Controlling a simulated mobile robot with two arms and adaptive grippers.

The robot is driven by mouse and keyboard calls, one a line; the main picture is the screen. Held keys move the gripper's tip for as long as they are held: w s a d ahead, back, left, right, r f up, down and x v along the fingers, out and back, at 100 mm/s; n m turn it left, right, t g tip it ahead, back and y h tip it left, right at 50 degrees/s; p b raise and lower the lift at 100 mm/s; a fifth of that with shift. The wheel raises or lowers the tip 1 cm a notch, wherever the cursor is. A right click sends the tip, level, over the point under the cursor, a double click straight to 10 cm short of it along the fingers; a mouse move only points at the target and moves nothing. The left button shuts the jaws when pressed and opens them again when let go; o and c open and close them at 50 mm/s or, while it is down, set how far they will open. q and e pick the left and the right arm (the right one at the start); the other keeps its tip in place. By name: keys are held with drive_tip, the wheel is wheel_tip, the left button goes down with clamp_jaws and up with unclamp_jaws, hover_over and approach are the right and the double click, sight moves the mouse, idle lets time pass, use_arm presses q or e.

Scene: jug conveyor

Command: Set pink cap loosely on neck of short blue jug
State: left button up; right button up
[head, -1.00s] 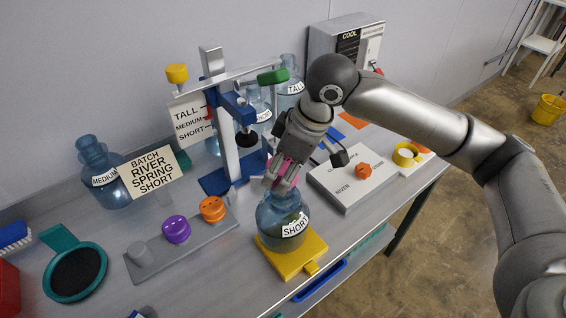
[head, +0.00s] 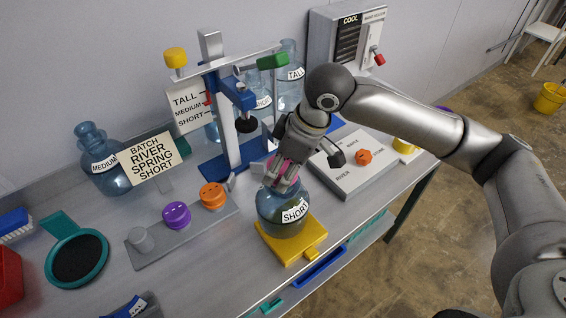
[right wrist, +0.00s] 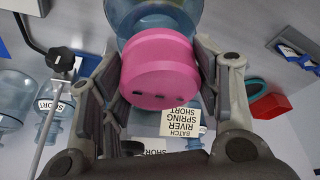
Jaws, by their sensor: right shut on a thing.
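The short blue jug (head: 278,222), labelled SHORT, stands upright on a yellow stand (head: 300,243) near the table's front. My right gripper (head: 279,183) points down over its neck, shut on the pink cap (head: 272,175). In the right wrist view the pink cap (right wrist: 160,70) sits between the fingers, with the clear blue jug body (right wrist: 150,12) beyond it. The fingers and cap hide the neck, so I cannot tell whether the cap rests on it or is just above. My left gripper is not in view.
A blue press (head: 232,130) stands close behind the jug. A grey rack with purple (head: 176,214) and orange (head: 212,195) caps lies to the left. A control box (head: 345,175) is at the right. A batch sign (head: 152,170) and medium jug (head: 90,150) stand back left.

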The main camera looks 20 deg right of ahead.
idle(0.4)
drive_tip(key=o, duration=0.8)
drive_tip(key=o, duration=0.4)
drive_tip(key=shift+c, duration=0.2)
drive_tip(key=shift+r, duration=0.1)
wheel_tip(320, 180, up, 5)
drive_tip(key=p, duration=0.6)
drive_tip(key=shift+r+p, duration=0.75)
drive_tip(key=shift+r, duration=0.15)
